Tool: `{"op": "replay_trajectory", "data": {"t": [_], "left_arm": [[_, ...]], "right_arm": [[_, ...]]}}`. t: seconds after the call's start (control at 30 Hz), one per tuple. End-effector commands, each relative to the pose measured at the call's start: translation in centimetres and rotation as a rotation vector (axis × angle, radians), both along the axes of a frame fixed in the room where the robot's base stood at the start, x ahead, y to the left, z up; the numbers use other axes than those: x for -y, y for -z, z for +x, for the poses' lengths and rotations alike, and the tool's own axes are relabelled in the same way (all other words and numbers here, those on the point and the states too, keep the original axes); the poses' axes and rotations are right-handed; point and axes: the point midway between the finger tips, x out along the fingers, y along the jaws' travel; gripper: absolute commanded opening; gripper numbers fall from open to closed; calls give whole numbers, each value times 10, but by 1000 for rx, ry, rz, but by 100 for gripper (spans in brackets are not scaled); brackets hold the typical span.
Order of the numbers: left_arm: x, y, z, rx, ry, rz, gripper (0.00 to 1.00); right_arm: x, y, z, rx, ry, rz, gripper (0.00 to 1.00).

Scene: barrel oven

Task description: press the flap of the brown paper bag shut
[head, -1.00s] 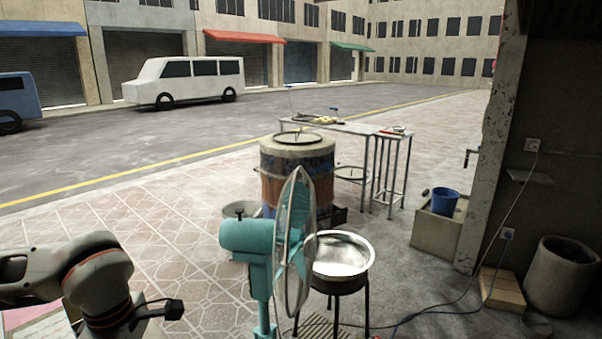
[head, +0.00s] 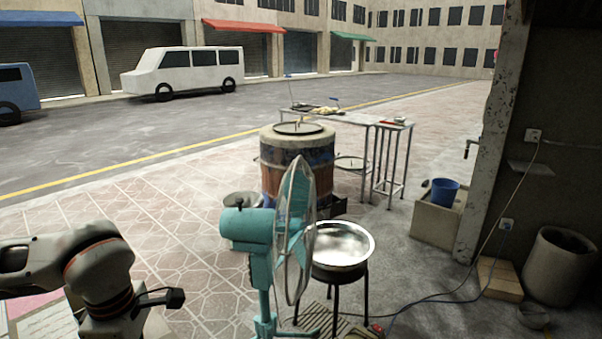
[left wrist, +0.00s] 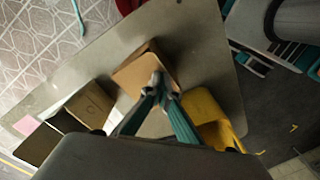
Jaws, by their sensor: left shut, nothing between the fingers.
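In the left wrist view, a brown block-like paper bag (left wrist: 136,76) is on a grey tabletop (left wrist: 197,40), with a lighter tan face toward the camera. My left gripper (left wrist: 157,80) has its teal fingers together and empty. Its fingertips overlap the tan face in the picture; I cannot tell whether they touch it. The fingers hide the bag's lower right part, and the flap's exact position is unclear. In the head view only my left arm shows at the lower left, and the bag is out of sight. My right gripper is in neither view.
Left of the bag are a brown box-like thing (left wrist: 92,104) and a dark open shape. A yellow object (left wrist: 208,108) lies to the right. In the head view, a teal fan (head: 293,232) and a metal pot (head: 342,247) stand right of my arm.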

Motion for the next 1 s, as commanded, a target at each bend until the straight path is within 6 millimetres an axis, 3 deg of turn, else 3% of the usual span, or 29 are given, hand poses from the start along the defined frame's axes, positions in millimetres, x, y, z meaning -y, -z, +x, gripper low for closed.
{"op": "replay_trajectory", "data": {"t": [0.1,0.23,0.6,1.0], "left_arm": [[0,-12,0,4,0,1,0],[0,-22,0,4,-1,1,0],[0,-48,0,3,0,0,0],[0,-77,0,3,0,0,0]], "right_arm": [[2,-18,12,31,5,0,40],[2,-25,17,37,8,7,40],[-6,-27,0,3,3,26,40],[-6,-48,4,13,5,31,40]]}}
